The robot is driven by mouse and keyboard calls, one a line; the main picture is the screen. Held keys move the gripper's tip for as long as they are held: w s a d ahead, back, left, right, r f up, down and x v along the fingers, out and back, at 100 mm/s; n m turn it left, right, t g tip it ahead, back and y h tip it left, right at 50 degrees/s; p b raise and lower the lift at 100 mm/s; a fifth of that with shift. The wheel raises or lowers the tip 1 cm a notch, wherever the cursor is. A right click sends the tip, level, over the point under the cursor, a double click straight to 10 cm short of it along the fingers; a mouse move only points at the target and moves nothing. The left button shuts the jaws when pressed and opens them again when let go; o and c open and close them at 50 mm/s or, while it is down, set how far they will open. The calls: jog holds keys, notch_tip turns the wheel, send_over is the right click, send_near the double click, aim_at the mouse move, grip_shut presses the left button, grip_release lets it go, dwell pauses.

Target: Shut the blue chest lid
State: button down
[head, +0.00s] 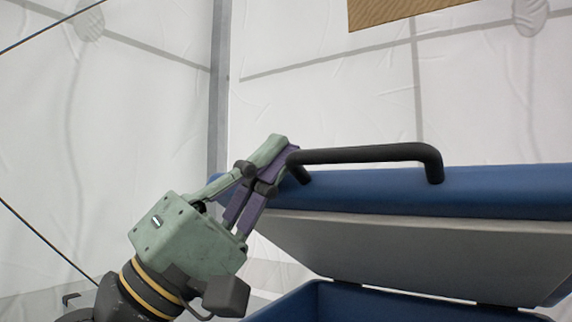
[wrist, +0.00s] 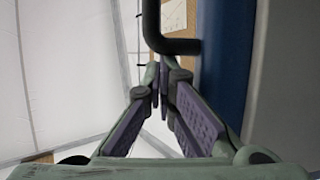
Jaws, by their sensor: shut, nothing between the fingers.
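The blue chest (head: 318,305) stands at the lower right in the head view, and its lid (head: 500,192) is raised and tilted, with the pale underside showing. A black bar handle (head: 370,154) is on the lid's front edge. My gripper (head: 283,146) is shut and empty at the handle's left end, by the lid's left corner. In the wrist view my fingertips (wrist: 162,75) are close together just below the bent end of the handle (wrist: 170,45). The lid's blue edge (wrist: 225,60) runs along the right. I cannot tell whether the fingers touch the handle or lid.
White tent walls (head: 330,80) with a grey upright pole (head: 219,90) stand behind. A brown board (head: 400,8) hangs at the top. Dark thin cords (head: 45,237) cross at the left. The space above the lid looks clear.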

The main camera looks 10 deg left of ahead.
jog(key=shift+s+a+f+m+g+h+b, duration=0.2)
jog(key=shift+s+f+h+b, duration=0.1)
jog(key=shift+f, duration=0.15)
jog(key=shift+s+a+f+m+g+h+b, duration=0.1)
jog(key=shift+s+f+m+h+b, duration=0.15)
jog(key=shift+f, duration=0.15)
jog(key=s+a, duration=0.7)
jog(key=a, duration=0.3)
jog(key=shift+a+f, duration=0.3)
jog(key=shift+f, duration=0.15)
